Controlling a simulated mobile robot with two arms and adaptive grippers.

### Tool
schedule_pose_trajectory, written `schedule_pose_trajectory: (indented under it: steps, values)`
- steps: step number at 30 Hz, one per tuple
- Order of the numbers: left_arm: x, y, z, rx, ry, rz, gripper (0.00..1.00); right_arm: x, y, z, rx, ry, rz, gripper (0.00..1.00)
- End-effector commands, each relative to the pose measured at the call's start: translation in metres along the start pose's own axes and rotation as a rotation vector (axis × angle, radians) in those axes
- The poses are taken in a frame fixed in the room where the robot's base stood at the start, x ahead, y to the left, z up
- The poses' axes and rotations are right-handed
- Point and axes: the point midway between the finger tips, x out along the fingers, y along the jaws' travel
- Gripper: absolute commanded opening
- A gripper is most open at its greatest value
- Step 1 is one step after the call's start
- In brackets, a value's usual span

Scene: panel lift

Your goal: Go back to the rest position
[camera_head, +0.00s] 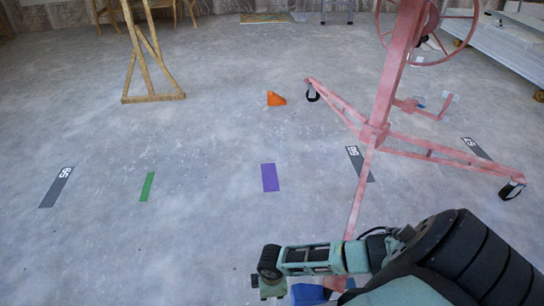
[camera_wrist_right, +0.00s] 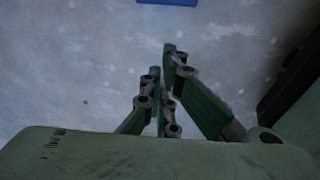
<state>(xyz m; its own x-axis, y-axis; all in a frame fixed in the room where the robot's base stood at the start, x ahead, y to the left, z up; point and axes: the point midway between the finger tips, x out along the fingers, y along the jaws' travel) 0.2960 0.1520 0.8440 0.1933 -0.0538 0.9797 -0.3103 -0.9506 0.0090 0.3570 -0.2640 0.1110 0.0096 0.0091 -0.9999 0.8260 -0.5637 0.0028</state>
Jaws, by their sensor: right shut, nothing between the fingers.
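My right arm reaches in from the lower right of the head view, and its wrist end hangs near the bottom edge, low over the floor. In the right wrist view my right gripper (camera_wrist_right: 162,72) shows with its green and grey fingers drawn together, with nothing between them. Bare floor lies behind the fingertips. My left gripper is in neither view. The pink panel lift (camera_head: 386,75) stands ahead on the right, its lower leg (camera_head: 360,190) partly hidden behind my arm.
A blue object (camera_head: 309,294) lies just behind my right arm; a blue piece (camera_wrist_right: 167,2) also shows at the wrist view's top edge. An orange cone (camera_head: 275,98), a wooden stand (camera_head: 150,60) and stacked white panels (camera_head: 505,45) stand farther off.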

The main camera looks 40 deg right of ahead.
Motion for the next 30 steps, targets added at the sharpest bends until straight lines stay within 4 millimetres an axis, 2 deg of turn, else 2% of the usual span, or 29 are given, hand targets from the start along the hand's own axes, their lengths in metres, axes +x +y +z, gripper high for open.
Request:
schedule_pose_trajectory:
  steps: [1,6,14,17,20,23,26,27,29,30]
  values:
    - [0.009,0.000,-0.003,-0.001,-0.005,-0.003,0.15,-0.015,0.000,-0.001,0.000,0.002,0.001,0.00]
    - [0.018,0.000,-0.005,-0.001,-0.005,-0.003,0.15,-0.032,0.001,-0.001,0.000,0.002,0.001,0.00]
    - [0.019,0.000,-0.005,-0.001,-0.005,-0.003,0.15,-0.036,0.001,-0.002,0.000,0.003,0.001,0.00]
    - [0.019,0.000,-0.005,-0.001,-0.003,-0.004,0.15,-0.037,-0.001,-0.008,-0.001,0.022,0.004,0.00]
    - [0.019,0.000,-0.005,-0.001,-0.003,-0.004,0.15,-0.043,-0.007,-0.038,-0.003,0.109,0.019,0.00]
    - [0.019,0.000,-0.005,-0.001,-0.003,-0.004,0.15,-0.060,-0.015,-0.093,0.000,0.280,0.054,0.00]
    - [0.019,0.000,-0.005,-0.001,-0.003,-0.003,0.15,-0.097,-0.024,-0.159,0.014,0.505,0.099,0.00]
    - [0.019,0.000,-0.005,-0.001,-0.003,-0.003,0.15,-0.116,-0.027,-0.183,0.022,0.598,0.118,0.00]
    - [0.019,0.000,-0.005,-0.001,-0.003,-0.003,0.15,-0.148,-0.030,-0.216,0.038,0.738,0.145,0.00]
    - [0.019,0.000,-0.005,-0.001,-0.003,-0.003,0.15,-0.172,-0.032,-0.236,0.050,0.831,0.164,0.00]
